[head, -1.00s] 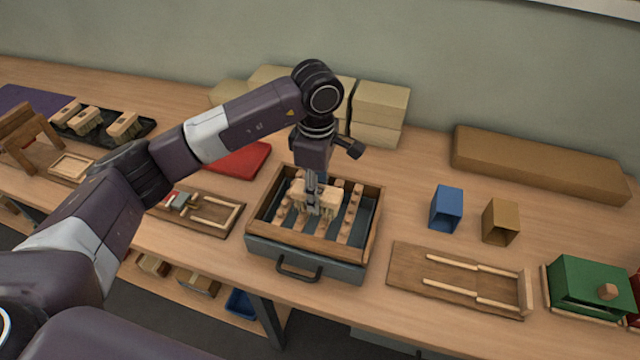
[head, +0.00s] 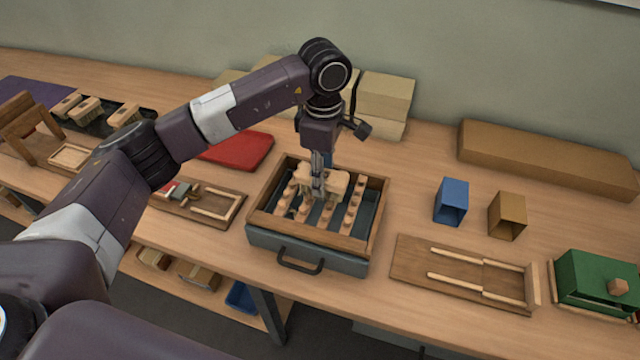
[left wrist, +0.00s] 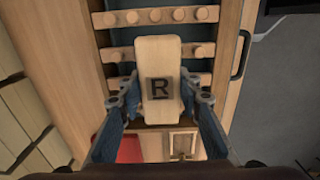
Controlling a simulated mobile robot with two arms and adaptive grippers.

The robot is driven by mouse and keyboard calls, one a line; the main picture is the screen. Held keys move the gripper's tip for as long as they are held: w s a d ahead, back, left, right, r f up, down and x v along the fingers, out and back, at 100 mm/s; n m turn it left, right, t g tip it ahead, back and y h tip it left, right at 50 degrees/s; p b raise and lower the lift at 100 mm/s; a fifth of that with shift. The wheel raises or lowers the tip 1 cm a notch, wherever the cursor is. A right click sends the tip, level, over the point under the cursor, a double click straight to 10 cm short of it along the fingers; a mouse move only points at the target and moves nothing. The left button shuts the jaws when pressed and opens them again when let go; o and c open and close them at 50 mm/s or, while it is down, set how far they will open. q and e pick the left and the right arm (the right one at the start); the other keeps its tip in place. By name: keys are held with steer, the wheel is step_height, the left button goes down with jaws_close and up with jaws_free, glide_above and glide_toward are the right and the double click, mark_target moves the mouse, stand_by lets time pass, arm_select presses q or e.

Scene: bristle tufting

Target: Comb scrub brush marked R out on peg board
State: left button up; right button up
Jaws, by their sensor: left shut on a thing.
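The scrub brush marked R (left wrist: 158,62) is a pale wooden block with a dark R on its top, seen from above in the left wrist view. My left gripper (head: 318,190) is shut on this brush (head: 335,182), with one finger on each side, also seen in the left wrist view (left wrist: 160,95). The brush is over the peg board (head: 262,207), a wooden-framed tray with several rows of pegs and a dark handle at its front. Whether the bristles touch the pegs cannot be told. My right gripper is not in view.
A dark tray (head: 98,128) with several other brushes stands at the far left. A red mat (head: 237,151) and a small board with rails (head: 205,215) lie left of the peg board. Blue (head: 451,203) and brown (head: 507,216) bins stand right. Cream blocks (head: 385,95) are behind.

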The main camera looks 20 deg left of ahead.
arm_select(q)
steer(key=shift+w+f+b, duration=0.15)
steer(key=shift+w+b, duration=0.35)
steer(key=shift+w, duration=0.5)
steer(key=shift+s, duration=0.85)
steer(key=shift+s+b, duration=0.95)
steer(key=shift+s, duration=0.15)
steer(key=shift+w+b, duration=0.45)
steer(key=shift+w, duration=1.65)
steer(key=shift+s+b, duration=0.35)
steer(key=shift+s, duration=1)
steer(key=shift+w+b, duration=0.2)
steer(key=shift+b, duration=0.5)
steer(key=w+r+p, duration=0.4)
steer(key=r, duration=0.2)
steer(key=shift+r, duration=0.15)
